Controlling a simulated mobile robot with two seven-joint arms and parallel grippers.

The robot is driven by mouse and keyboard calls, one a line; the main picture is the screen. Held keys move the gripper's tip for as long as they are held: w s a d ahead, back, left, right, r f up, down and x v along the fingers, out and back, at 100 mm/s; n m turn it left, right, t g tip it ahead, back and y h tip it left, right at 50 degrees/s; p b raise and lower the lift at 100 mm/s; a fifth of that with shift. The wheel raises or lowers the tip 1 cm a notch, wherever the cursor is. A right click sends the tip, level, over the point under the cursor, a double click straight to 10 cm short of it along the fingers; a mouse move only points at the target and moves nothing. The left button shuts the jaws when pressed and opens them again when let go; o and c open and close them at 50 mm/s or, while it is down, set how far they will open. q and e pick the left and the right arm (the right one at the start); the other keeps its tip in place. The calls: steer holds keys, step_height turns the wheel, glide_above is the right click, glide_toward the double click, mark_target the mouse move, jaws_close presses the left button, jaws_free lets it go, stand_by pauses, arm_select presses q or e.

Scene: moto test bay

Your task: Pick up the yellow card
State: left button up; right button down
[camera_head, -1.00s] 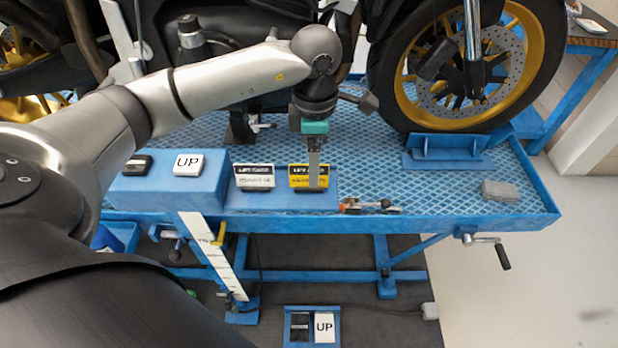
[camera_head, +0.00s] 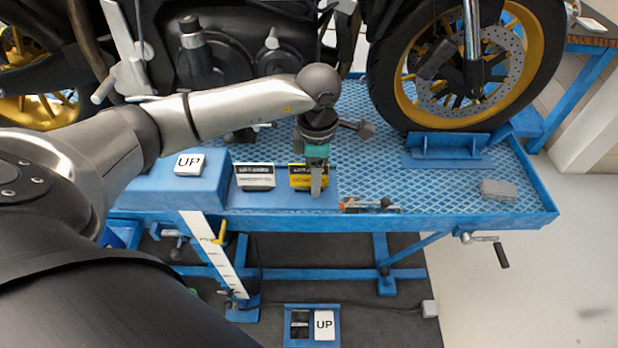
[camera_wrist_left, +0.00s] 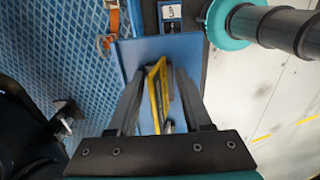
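The yellow card (camera_head: 309,176) with a black label stands upright on the blue platform on the bench, in the middle of the head view. My left gripper (camera_head: 317,191) points down at the card and covers part of it. In the left wrist view the card shows as a yellow-edged strip (camera_wrist_left: 154,92) between the two separated fingers of my left gripper (camera_wrist_left: 162,72). A gap shows beside the card, so the fingers do not look closed on it. My right gripper is not seen.
A similar white card (camera_head: 255,177) stands close to the left. An orange-and-metal tool (camera_head: 370,205) lies to the right.

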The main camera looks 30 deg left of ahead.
arm_select(q)
jaws_close()
steer(key=shift+r, duration=0.1)
stand_by(0.3)
